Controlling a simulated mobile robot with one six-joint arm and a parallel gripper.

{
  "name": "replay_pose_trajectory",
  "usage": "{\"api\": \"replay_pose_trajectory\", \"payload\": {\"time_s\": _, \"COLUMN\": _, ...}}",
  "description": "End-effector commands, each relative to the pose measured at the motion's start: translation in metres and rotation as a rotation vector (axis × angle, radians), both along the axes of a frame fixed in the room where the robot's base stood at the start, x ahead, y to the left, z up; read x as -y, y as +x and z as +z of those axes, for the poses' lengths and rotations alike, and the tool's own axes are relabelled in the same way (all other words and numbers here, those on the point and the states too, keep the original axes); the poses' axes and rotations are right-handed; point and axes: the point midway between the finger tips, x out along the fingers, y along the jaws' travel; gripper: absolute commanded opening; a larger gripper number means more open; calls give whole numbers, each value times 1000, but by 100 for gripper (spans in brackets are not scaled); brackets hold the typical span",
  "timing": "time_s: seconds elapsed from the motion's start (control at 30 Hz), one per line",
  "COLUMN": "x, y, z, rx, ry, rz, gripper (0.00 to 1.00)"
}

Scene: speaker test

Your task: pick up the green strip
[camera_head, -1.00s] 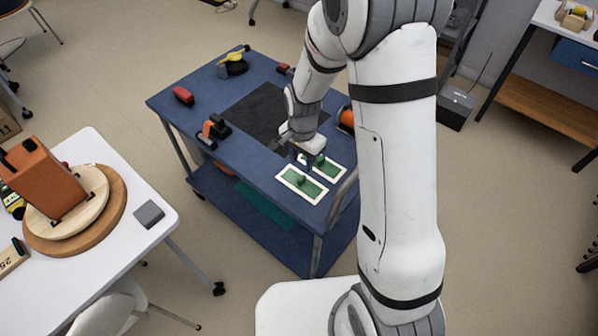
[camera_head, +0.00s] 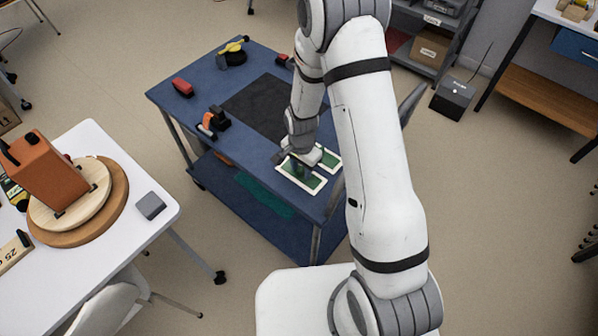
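Two white-framed green panels lie side by side near the front edge of the blue cart's top (camera_head: 248,158). The nearer panel (camera_head: 313,182) shows its green face, and the other panel (camera_head: 331,157) is partly covered by my arm. A flat teal-green piece (camera_head: 262,195) lies on the cart's lower shelf. I cannot tell which of these is the green strip. My gripper (camera_head: 297,168) points down just over the nearer panel. Its fingertips are too small and hidden to tell whether they are open, touch the panel or hold anything.
A dark mat (camera_head: 262,103) covers the cart's middle. A red block (camera_head: 183,87), an orange-and-black tool (camera_head: 213,121) and a yellow-and-black item (camera_head: 234,53) lie around it. A white table (camera_head: 120,200) with a grey block (camera_head: 150,206) stands at left.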

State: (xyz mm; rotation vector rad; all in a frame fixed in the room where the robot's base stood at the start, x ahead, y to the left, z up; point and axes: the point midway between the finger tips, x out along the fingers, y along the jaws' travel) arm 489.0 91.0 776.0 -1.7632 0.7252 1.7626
Motion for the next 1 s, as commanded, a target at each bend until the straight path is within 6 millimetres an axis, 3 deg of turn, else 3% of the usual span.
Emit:
{"api": "replay_pose_trajectory", "payload": {"time_s": 0.1, "x": 0, "y": 0, "z": 0, "rx": 0, "ry": 0, "rz": 0, "gripper": 36}}
{"api": "replay_pose_trajectory", "payload": {"time_s": 0.53, "x": 0, "y": 0, "z": 0, "rx": 0, "ry": 0, "rz": -1, "gripper": 1}}
{"api": "replay_pose_trajectory", "payload": {"time_s": 1.0, "x": 0, "y": 0, "z": 7, "rx": 0, "ry": 0, "rz": -1, "gripper": 0}}
